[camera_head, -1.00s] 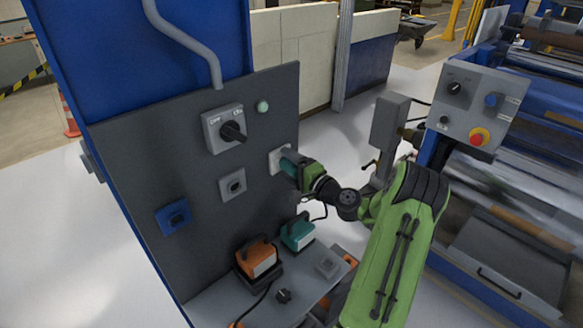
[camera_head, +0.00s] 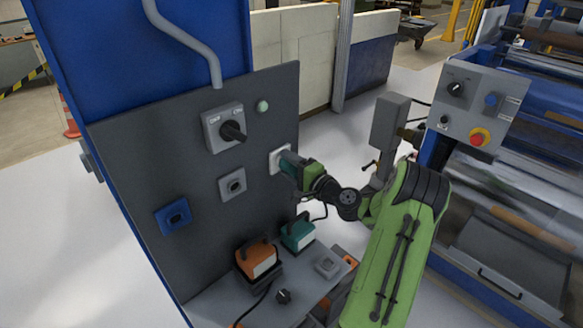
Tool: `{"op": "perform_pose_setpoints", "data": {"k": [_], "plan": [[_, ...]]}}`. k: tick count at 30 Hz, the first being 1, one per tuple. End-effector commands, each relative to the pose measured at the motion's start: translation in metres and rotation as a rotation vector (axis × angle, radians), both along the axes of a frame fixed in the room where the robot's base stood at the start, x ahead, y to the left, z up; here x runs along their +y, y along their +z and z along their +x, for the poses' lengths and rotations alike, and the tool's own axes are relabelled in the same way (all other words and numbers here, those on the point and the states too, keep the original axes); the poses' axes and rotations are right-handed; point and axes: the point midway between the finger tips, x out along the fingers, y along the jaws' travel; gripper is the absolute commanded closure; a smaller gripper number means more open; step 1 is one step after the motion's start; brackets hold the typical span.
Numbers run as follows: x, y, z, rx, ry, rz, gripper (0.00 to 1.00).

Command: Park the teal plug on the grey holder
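The teal plug (camera_head: 288,160) is at the light socket plate on the right part of the dark panel. My gripper (camera_head: 297,168) is at the plug's rear end, pointing left at the panel. Its fingers overlap the plug and are too small and hidden to show whether they are closed on it. A grey square holder (camera_head: 232,184) with a dark opening is on the panel, left of and below the plug, and looks empty.
A blue square holder (camera_head: 173,217) is lower left on the panel. A rotary switch (camera_head: 231,131) and a pale green lamp (camera_head: 262,106) are above. Orange (camera_head: 257,258) and teal (camera_head: 298,233) boxes stand on the shelf. A control box (camera_head: 470,110) is at right.

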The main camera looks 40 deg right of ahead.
Motion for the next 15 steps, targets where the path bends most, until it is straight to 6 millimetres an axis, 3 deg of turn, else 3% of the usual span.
{"op": "perform_pose_setpoints", "data": {"k": [1, 10, 15], "plan": [[0.0, -0.0001, 0.0, 0.0, 0.0, 0.0, 0.55], [0.0, -0.0001, 0.0, 0.0, 0.0, 0.0, 1.0], [-0.0005, -0.0002, -0.0033, 0.0, -0.001, 0.0, 1.0]]}}
